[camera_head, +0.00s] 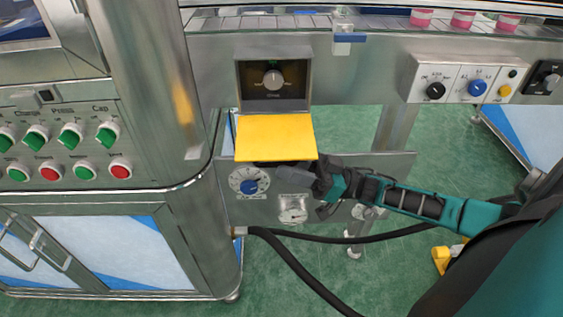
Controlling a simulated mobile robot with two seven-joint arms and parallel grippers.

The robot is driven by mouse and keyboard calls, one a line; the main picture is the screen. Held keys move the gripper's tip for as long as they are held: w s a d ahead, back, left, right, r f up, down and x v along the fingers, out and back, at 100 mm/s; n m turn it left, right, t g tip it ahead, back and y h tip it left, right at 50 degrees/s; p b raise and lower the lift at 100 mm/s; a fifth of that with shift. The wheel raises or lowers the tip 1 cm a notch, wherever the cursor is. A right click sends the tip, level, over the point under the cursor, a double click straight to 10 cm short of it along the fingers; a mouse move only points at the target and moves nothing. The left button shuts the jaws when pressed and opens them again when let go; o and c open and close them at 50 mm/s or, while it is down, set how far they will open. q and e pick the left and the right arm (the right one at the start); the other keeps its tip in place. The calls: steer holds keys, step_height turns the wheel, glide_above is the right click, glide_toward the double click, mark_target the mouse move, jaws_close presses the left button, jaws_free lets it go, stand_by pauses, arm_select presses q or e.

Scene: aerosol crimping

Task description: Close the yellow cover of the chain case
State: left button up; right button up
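The yellow cover (275,137) hangs open below the small metal chain case (273,82), tilted outward toward me. The case's inside shows a round knob on a dark panel. My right gripper (285,177) comes in from the right, just below the cover's lower front edge, near its right part. Its fingertips are dark and partly hidden, so I cannot tell whether they touch the cover or are open. My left gripper is not in view.
A blue dial (250,183) and a white gauge (293,209) sit below the cover. A control box (462,80) with knobs is at the right. The steel cabinet (110,150) stands at the left. Black hoses (300,262) run below. Pink-topped cans stand on the conveyor above.

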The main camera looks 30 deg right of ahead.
steer(key=shift+x, duration=0.9)
jaws_close()
